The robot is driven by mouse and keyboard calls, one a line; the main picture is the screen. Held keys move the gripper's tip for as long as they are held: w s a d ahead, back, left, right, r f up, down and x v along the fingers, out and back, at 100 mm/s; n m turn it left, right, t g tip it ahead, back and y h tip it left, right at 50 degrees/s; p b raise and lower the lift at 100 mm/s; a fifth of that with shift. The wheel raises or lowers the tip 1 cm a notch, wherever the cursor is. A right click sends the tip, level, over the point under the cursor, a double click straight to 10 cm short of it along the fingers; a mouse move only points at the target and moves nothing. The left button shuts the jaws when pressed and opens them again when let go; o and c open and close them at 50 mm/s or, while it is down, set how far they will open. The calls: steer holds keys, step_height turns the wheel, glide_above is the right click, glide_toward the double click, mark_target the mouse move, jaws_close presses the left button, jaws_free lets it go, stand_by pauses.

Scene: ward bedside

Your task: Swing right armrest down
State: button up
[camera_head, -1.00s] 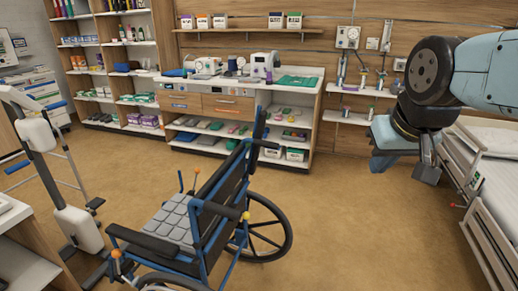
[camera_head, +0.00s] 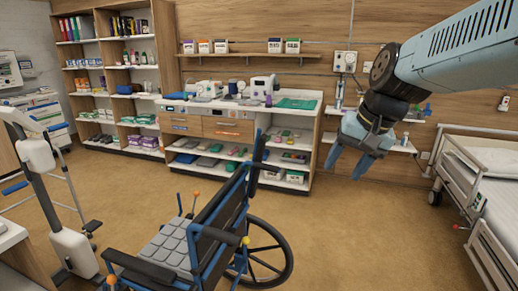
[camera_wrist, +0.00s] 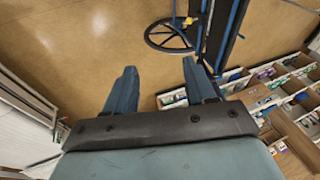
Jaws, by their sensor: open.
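The wheelchair (camera_head: 165,250) has a blue frame and stands at lower centre in the head view, facing left. Its right armrest (camera_head: 258,152) stands upright as a dark and blue bar beside the top of the backrest (camera_head: 222,235). The near armrest (camera_head: 140,267) lies level. My gripper (camera_head: 362,155) is open and empty, pointing down in the air to the right of the upright armrest and well apart from it. In the wrist view, my gripper (camera_wrist: 161,85) shows two spread blue fingers. The wheelchair's wheel (camera_wrist: 168,36) and blue bars lie beyond them at the top.
A counter with shelves (camera_head: 240,130) stands behind the wheelchair. A bed (camera_head: 490,195) with side rails is on the right. A white stand (camera_head: 55,190) is at the left. The floor (camera_head: 370,240) between wheelchair and bed is clear.

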steer(key=o, duration=0.4)
steer(key=w+a+m+y, duration=0.1)
steer(key=w, duration=0.3)
steer(key=w+a+m+g+y, duration=0.1)
steer(key=w+a+m, duration=0.1)
steer(key=w, duration=0.2)
steer(key=w+a+m+g+y, duration=0.1)
steer(key=w+a+y, duration=0.1)
steer(key=w, duration=0.2)
steer(key=shift+w+f, duration=0.35)
steer(key=shift+f, duration=0.05)
steer(key=shift+c, duration=0.2)
steer(key=w+a+f+m+y, duration=0.1)
steer(key=w+f+m+y, duration=0.15)
steer(key=w, duration=0.45)
steer(key=w+a+f+m+y, duration=0.1)
steer(key=w+m+y, duration=0.15)
steer(key=w, duration=0.45)
steer(key=m+t+y, duration=0.4)
steer(key=m+y, duration=0.1)
steer(key=m, duration=0.5)
glide_toward(260, 146)
steer(key=x, duration=0.3)
steer(key=w+x, duration=0.1)
steer(key=x, duration=0.3)
steer(key=w+f+x, duration=0.1)
steer(key=x, duration=0.2)
steer(key=shift+w, duration=0.3)
steer(key=shift+c, duration=0.2)
